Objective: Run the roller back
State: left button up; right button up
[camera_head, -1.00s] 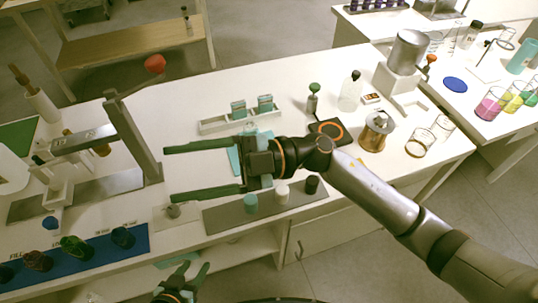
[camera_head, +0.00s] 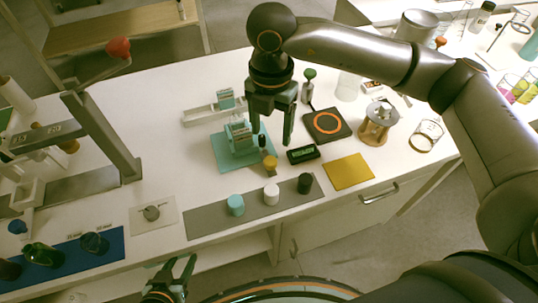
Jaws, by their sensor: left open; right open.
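No part is plainly recognisable as a roller. A teal rack of small bottles (camera_head: 238,134) stands on that mat. My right gripper (camera_head: 271,134) points down, open, its fingers just above and behind the yellow-based piece and right of the rack. Nothing shows held in it. My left gripper (camera_head: 178,270) is open and empty beyond the table's front edge, low in the view.
A long white tray (camera_head: 200,115) with another teal rack (camera_head: 226,98) lies behind. A black display (camera_head: 303,154), an orange-ringed black plate (camera_head: 327,125) and a yellow pad (camera_head: 348,172) lie right. Teal, white and dark caps stand on a grey strip (camera_head: 215,221) in front. A lever press (camera_head: 105,140) stands left.

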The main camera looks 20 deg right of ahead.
aim_at(271, 160)
notch_tip(271, 160, down, 10)
jog(key=shift+f, duration=0.1)
dwell(0.4)
grip_shut()
dwell(0.3)
dwell(0.9)
